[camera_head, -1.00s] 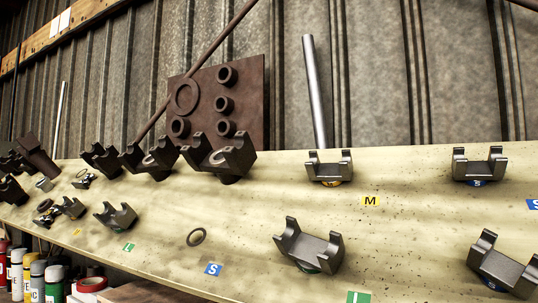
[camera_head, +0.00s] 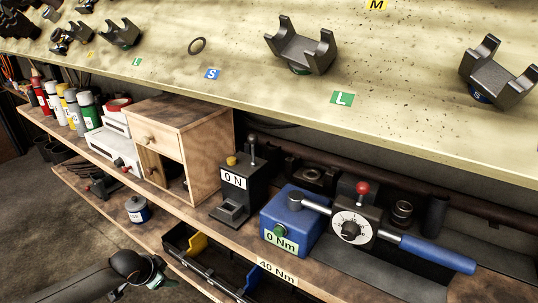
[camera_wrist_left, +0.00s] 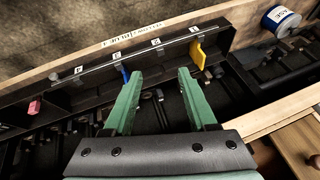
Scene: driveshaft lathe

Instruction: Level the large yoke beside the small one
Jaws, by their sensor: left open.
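A dark metal yoke (camera_head: 300,52) with two upright arms stands on a green-edged base on the cream panel, near a green L label (camera_head: 342,98). A second dark yoke (camera_head: 494,80) stands to its right, on a blue base with an S. Both look slanted in the head view, which is itself tilted; I cannot tell how level either is. My left gripper (camera_head: 152,277) is low at the left, well below the panel and far from both yokes. In the left wrist view its green fingers (camera_wrist_left: 160,74) are spread and empty, above a dark tool tray. My right gripper is not in view.
Below the panel, a wooden shelf holds a small drawer cabinet (camera_head: 186,142), a black 0 N device (camera_head: 238,188) and a blue 0 Nm box (camera_head: 292,222) with a blue-handled wrench (camera_head: 425,252). A black tray (camera_head: 195,262) sits lower. Another yoke (camera_head: 122,33) stands left.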

